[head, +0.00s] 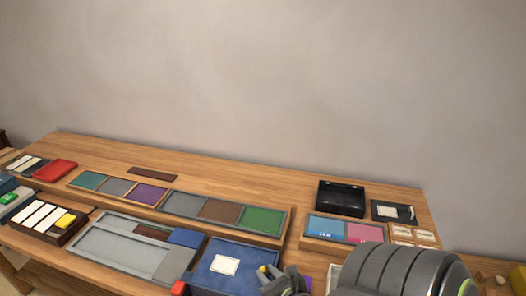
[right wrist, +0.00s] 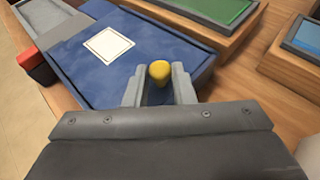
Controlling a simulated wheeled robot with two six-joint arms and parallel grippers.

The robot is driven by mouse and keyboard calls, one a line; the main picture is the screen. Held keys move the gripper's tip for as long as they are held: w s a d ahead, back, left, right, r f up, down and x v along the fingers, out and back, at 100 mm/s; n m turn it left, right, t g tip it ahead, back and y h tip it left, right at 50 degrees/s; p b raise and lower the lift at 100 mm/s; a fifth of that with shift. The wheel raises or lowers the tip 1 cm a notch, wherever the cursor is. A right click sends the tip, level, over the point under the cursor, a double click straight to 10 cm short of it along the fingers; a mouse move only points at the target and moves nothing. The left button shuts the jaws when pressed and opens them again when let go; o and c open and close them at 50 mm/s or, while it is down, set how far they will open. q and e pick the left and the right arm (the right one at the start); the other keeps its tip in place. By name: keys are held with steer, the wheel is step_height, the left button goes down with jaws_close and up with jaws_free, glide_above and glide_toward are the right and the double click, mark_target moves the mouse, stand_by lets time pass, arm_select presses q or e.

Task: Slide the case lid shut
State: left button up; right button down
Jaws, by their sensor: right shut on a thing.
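A flat blue panel with a white square label, which looks like the case lid (head: 216,278), lies at the front middle of the bench. The lid also shows in the right wrist view (right wrist: 88,78). A small yellow knob (head: 263,269) stands at its right edge; whether it is fixed to the lid is hard to tell. My right gripper (head: 271,273) is shut on the knob, which shows between the two grey fingers in the right wrist view (right wrist: 159,72). The knob's base is hidden by the fingers. My left gripper is out of view.
A grey tray (head: 100,243) lies left of the lid, and a red block (head: 179,288) sits at the lid's front left corner. A raised rack of coloured panels (head: 215,216) runs behind. A black open box (head: 341,199) stands at the back right.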

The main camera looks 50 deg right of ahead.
steer(key=shift+s+f, duration=0.1)
steer(key=c, duration=1.5)
jaws_free()
steer(key=shift+o, duration=1.2)
steer(key=shift+s+d, duration=0.15)
steer(key=shift+s+a+r, duration=0.2)
steer(key=shift+s+a, duration=0.05)
steer(key=shift+s, duration=0.05)
steer(key=b+v, duration=0.2)
steer(key=v, duration=1.4)
steer(key=shift+s+a+r, duration=0.15)
steer(key=shift+s, duration=0.05)
